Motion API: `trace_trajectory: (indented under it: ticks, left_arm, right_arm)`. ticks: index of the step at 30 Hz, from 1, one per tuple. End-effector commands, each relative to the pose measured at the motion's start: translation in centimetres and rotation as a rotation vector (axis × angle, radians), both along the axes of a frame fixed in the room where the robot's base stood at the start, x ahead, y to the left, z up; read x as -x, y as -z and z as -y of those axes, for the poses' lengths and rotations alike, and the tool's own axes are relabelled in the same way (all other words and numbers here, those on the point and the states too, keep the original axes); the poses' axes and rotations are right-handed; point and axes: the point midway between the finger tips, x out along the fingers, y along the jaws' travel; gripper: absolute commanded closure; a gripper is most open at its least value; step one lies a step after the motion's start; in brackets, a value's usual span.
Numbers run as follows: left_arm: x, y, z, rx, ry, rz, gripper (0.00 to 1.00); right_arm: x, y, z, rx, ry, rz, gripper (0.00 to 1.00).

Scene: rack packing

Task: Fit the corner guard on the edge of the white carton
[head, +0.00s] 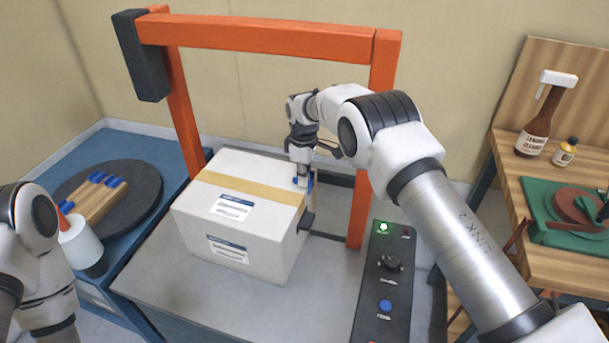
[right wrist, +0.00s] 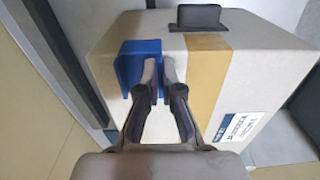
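The white carton (head: 190,214) stands on a grey table with a tan tape strip across its top and two labels. It also fills much of the right wrist view (right wrist: 284,80). The blue corner guard (right wrist: 126,68) sits at the carton's edge in the right wrist view. In the head view only a bit of it (head: 311,181) shows by the far right of the carton top. My right gripper (right wrist: 160,62) has its fingertips close together at the guard's right part, apparently pinching it. Whether the guard lies flush is unclear. My left gripper is out of view.
An orange frame (head: 255,35) stands over the table. A dark tab (head: 307,222) sticks out from the carton's right side. A control box (head: 385,285) is at right. A blue bench with a dark turntable (head: 142,200) is at left, a wooden bench (head: 525,190) with bottles at right.

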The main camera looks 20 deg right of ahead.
Motion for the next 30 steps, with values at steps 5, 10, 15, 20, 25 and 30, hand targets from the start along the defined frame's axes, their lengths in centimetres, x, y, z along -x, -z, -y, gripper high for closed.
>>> trace_trajectory:
  ticks: [5, 10, 15, 20, 25, 30]
  left_arm:
    - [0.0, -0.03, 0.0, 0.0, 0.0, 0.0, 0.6]
    - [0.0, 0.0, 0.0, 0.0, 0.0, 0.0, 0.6]
    - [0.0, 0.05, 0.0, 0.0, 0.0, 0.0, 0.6]
    - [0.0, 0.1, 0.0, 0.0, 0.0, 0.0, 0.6]
    - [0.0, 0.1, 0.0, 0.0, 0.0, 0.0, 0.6]
    - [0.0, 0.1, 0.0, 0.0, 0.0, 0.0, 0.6]
  right_arm:
    - [-0.01, -0.02, -0.01, 0.0, 0.0, 0.0, 1.0]
    - [-0.07, -0.01, -0.09, 0.0, 0.0, 0.0, 1.0]
    - [-0.27, -0.01, -0.37, 0.0, -0.001, 0.001, 1.0]
    - [-0.44, -0.01, -0.64, -0.001, -0.001, 0.002, 1.0]
    - [-0.5, -0.03, -0.77, -0.002, -0.001, 0.001, 1.0]
    - [-0.5, -0.04, -0.76, -0.001, -0.001, 0.002, 0.82]
